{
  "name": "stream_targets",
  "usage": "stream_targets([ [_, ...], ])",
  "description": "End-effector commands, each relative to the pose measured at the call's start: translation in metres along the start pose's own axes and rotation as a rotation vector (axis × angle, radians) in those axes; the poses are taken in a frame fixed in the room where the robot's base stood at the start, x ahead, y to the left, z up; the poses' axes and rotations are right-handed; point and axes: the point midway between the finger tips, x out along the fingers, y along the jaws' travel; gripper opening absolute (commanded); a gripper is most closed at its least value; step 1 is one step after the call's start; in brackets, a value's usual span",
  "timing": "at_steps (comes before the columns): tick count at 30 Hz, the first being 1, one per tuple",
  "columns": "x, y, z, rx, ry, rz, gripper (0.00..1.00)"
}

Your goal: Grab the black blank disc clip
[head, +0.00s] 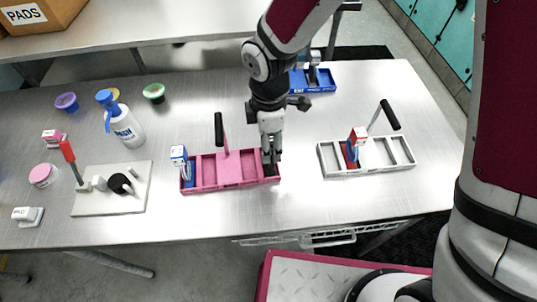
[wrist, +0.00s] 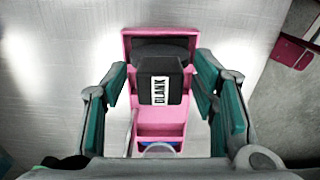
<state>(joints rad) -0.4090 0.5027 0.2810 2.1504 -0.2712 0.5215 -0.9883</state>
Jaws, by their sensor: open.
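The black clip (wrist: 160,82) with a white "BLANK" label stands in the end compartment of the pink tray (wrist: 175,115). In the head view that pink tray (head: 230,186) lies mid-table, and the clip is mostly hidden behind my fingers at its right end. My gripper (head: 270,160) points down over that end. In the wrist view my gripper (wrist: 161,78) is open, with one teal-padded finger on each side of the clip. Gaps show between the pads and the clip.
A blue-labelled clip (head: 180,158) stands at the pink tray's left end, and a black handle (head: 219,130) rises from its middle. A white tray (head: 335,160) with a red clip (head: 357,142) is to the right. A blue tray (head: 318,85) is behind. A spray bottle (head: 122,128) stands left.

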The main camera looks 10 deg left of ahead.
Motion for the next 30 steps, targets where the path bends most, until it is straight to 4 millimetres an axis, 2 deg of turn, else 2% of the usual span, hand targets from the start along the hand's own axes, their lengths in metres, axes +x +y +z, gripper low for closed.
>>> stream_targets([
  [8, 0.0026, 0.0001, 0.0000, -0.001, 0.000, 0.001, 0.53],
  [15, 0.0024, 0.0002, 0.0001, 0.000, 0.000, 0.000, 0.00],
  [25, 0.0012, 0.0005, 0.0001, 0.000, 0.000, 0.001, 0.00],
  [30, -0.0070, 0.0016, 0.0005, 0.002, 0.001, 0.004, 0.00],
])
